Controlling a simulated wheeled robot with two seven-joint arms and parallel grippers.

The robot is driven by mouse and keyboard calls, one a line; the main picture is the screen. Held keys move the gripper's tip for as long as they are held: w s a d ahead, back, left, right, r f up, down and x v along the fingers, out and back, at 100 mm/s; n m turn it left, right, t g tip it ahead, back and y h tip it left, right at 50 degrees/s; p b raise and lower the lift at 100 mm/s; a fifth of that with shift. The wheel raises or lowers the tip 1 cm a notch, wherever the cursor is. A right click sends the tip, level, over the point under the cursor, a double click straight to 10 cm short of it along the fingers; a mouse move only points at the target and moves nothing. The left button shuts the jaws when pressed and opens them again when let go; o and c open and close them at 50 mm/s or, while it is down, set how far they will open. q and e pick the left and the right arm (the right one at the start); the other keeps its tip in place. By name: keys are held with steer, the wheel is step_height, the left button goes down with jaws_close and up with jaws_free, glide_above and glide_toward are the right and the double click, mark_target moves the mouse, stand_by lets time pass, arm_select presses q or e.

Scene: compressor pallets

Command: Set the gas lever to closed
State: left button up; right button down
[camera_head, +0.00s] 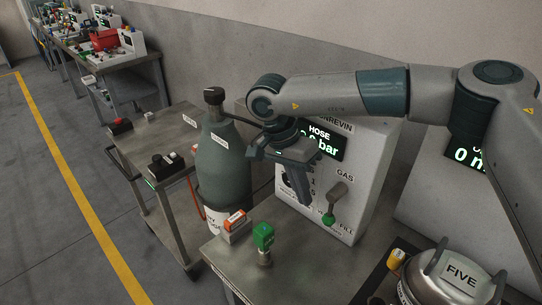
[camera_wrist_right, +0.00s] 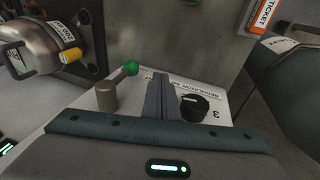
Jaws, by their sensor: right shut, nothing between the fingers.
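The gas lever (camera_head: 337,196) is on the sloping white panel (camera_head: 372,165) under the word GAS. Its grey arm points down and slightly left to a green tip. In the right wrist view the lever (camera_wrist_right: 107,96) shows its grey hub and green ball, left of the fingers. My right gripper (camera_head: 302,198) is in front of the panel, left of the lever in the head view. Its fingers (camera_wrist_right: 160,78) are shut together with nothing between them, apart from the lever. My left gripper is not in view.
A black dial (camera_wrist_right: 195,107) sits right of the fingers. A grey-green gas cylinder (camera_head: 222,165) stands left of the panel. A green-topped fitting (camera_head: 263,236) and orange-white ticket block (camera_head: 235,223) are on the bench.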

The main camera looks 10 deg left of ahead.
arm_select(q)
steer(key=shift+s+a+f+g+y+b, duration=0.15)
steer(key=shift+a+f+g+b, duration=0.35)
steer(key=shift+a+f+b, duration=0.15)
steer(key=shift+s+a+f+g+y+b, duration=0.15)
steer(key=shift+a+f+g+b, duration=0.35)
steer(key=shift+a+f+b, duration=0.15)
arm_select(e)
steer(key=w+a+r, duration=0.3)
steer(key=a+r, duration=0.3)
steer(key=a, duration=0.2)
steer(key=shift+w+a, duration=0.15)
steer(key=shift+w, duration=0.25)
steer(key=shift+f, duration=0.1)
